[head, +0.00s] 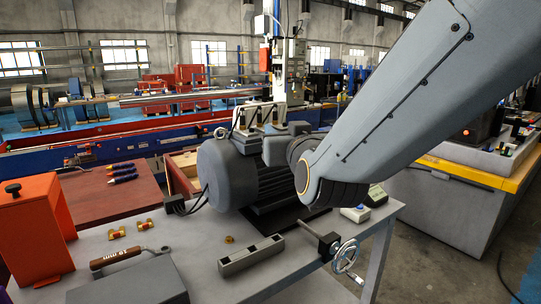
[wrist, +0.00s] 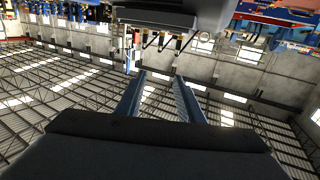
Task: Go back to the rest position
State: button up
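My arm reaches in from the upper right of the head view and bends above the workbench (head: 205,250). Its wrist end is at mid-picture, beside a large grey motor-like body (head: 235,178). My gripper's fingers cannot be made out clearly in the head view. In the wrist view my gripper (wrist: 160,78) shows two bluish fingers standing apart, with nothing seen between them. The wrist view is upside down, with the hall's roof beams below and machines along the top.
On the bench are an orange box (head: 35,215), a wooden-handled wrench (head: 125,255), a grey metal block (head: 250,255) and a small vise with a handwheel (head: 340,252). A yellow-edged cabinet (head: 450,195) stands right.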

jog(key=s+d+f+g+h, duration=0.15)
jog(key=d+f+g, duration=0.25)
jog(key=f, duration=0.6)
jog(key=s+d+f+g+h, duration=0.15)
jog(key=d+f+g, duration=0.25)
jog(key=f, duration=0.6)
jog(key=s+d+f+m+g, duration=0.1)
jog(key=s+d+f+g, duration=0.3)
jog(key=s, duration=0.3)
jog(key=s+d+f+m+g, duration=0.1)
jog(key=s+d+f+g, duration=0.3)
jog(key=s, duration=0.4)
jog(key=shift+s+d+f+g+h, duration=0.15)
jog(key=shift+d+f+g+h, duration=0.2)
jog(key=shift+f, duration=0.55)
jog(key=shift+a, duration=0.1)
